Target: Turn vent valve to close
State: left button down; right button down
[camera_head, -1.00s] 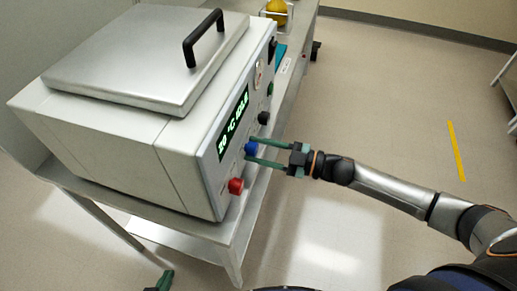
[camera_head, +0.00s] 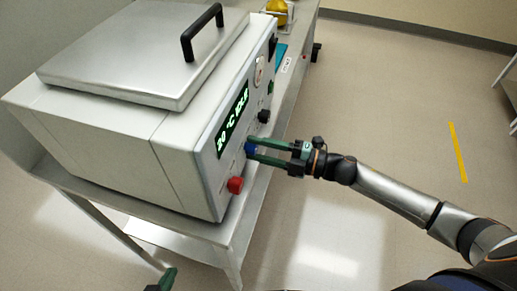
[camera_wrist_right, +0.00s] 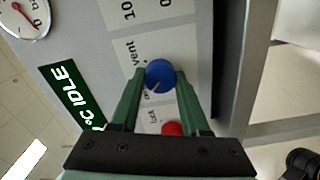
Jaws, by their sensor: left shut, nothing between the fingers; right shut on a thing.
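The vent valve is a blue round knob (camera_head: 251,149) on the front panel of the grey-white machine (camera_head: 130,130). In the right wrist view the knob (camera_wrist_right: 159,74) sits below the printed word "vent" and has a pale pointer line on its face. My right gripper (camera_head: 254,150) is shut on the blue knob, with one green finger on each side, as the right wrist view (camera_wrist_right: 159,80) also shows. My left gripper (camera_head: 163,281) shows only partly at the bottom edge, shut and empty, away from the machine.
A red knob (camera_head: 235,185) sits close to the blue one, and a black knob (camera_head: 264,116) lies farther along the panel. A green display (camera_head: 233,120) and a round gauge (camera_wrist_right: 24,16) are on the same panel. The floor to the right is clear.

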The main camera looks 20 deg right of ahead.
dwell(0.6)
jog(key=c, duration=0.6)
grip_release()
jog(key=shift+o, duration=1.1)
jog(key=shift+d, duration=0.1)
jog(key=shift+s+d+f, duration=0.1)
jog(key=shift+s+d, duration=0.15)
jog(key=shift+d, duration=0.05)
jog(key=v, duration=1.1)
jog(key=shift+s+d+b, duration=0.2)
jog(key=shift+b, duration=0.15)
